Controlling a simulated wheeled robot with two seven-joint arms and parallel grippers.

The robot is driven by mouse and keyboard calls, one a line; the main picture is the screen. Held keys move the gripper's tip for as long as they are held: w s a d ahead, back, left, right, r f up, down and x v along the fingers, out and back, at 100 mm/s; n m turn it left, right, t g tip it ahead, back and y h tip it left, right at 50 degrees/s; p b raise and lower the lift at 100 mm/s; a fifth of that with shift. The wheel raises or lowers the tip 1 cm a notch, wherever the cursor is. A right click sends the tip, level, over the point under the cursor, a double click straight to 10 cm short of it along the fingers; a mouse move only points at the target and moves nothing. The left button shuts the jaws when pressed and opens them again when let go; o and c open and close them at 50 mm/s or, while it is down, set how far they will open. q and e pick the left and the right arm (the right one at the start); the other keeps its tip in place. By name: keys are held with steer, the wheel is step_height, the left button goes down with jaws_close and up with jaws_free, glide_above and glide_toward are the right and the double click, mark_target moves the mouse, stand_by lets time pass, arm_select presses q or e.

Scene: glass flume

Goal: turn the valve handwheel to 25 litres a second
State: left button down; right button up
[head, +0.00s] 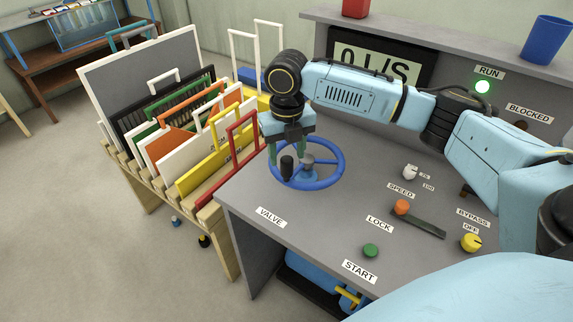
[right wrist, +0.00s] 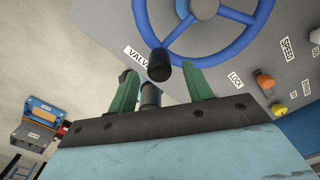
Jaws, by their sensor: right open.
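The valve handwheel (head: 338,176) is a blue ring with spokes and a grey hub on the grey desk, beside the VALVE label (head: 271,217). Its black knob handle (head: 287,170) stands up from the rim on the near left side. My right gripper (head: 286,156) is open above the rim, its green fingers around or just behind the knob. In the right wrist view the knob (right wrist: 159,66) appears between and slightly beyond the fingertips, with no clear contact. The display (head: 385,50) reads 0 L/S, its lower part hidden by my right arm. My left gripper is not in view.
A rack of coloured framed panels (head: 180,120) stands left of the desk. The orange SPEED lever (head: 401,207), green START button (head: 370,250) and yellow BYPASS knob (head: 471,242) sit right of the wheel. A blue cup (head: 546,40) stands on the shelf.

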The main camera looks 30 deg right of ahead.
mark_target(287, 159)
steer(key=shift+f, duration=2.25)
jaws_close()
